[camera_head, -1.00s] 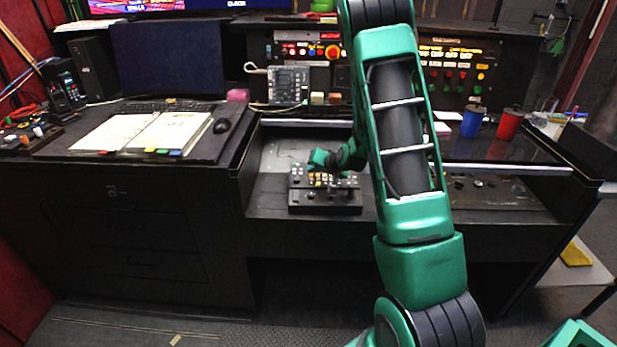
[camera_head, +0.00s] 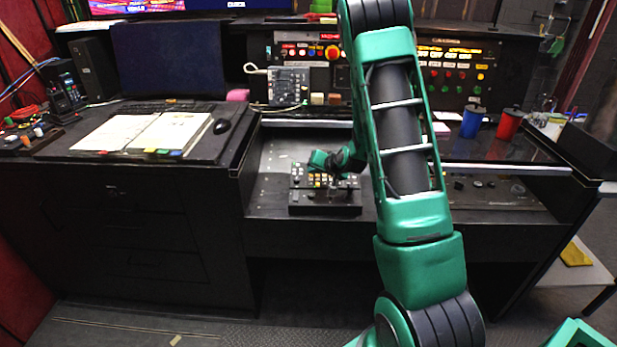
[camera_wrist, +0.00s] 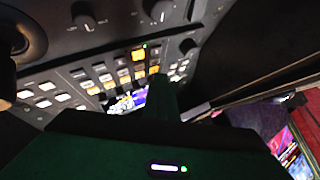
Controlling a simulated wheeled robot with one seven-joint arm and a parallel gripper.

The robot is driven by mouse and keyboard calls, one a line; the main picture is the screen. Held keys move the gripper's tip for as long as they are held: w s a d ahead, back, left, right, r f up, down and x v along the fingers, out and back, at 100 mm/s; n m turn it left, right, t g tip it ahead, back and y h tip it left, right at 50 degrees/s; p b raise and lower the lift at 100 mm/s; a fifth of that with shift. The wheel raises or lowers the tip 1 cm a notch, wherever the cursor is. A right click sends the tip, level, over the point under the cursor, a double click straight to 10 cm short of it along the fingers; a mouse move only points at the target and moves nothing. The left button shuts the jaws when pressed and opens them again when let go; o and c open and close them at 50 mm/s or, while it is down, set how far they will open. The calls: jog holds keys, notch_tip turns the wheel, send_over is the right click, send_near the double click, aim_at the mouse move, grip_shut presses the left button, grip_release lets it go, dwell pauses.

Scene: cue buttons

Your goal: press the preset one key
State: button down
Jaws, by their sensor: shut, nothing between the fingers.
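The control panel (camera_head: 325,209) is a black box with rows of small white and amber keys and a joystick, on the recessed desk. In the wrist view, its key rows (camera_wrist: 102,84) run across the upper left, with a small lit screen and dark knobs. I cannot read the labels, so I cannot tell which key is preset one. My gripper (camera_wrist: 163,82) is shut and empty, its tip over or close to the amber and white keys. Whether it touches one cannot be told. In the head view, my green wrist hangs over the panel's back and hides part of it.
An open binder (camera_head: 145,131) and a mouse (camera_head: 222,126) lie on the left desk. A small grey keypad unit (camera_head: 288,86) stands behind the panel. A blue cup (camera_head: 471,122) and a red cup (camera_head: 510,124) stand at the right. Bare desk lies left of the panel.

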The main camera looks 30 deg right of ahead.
jog(key=shift+s+a+f, duration=0.1)
jog(key=shift+s+f, duration=0.05)
jog(key=shift+f, duration=0.25)
jog(key=shift+r, duration=1.3)
jog(key=shift+s+a+r, duration=0.15)
jog(key=shift+r, duration=1.85)
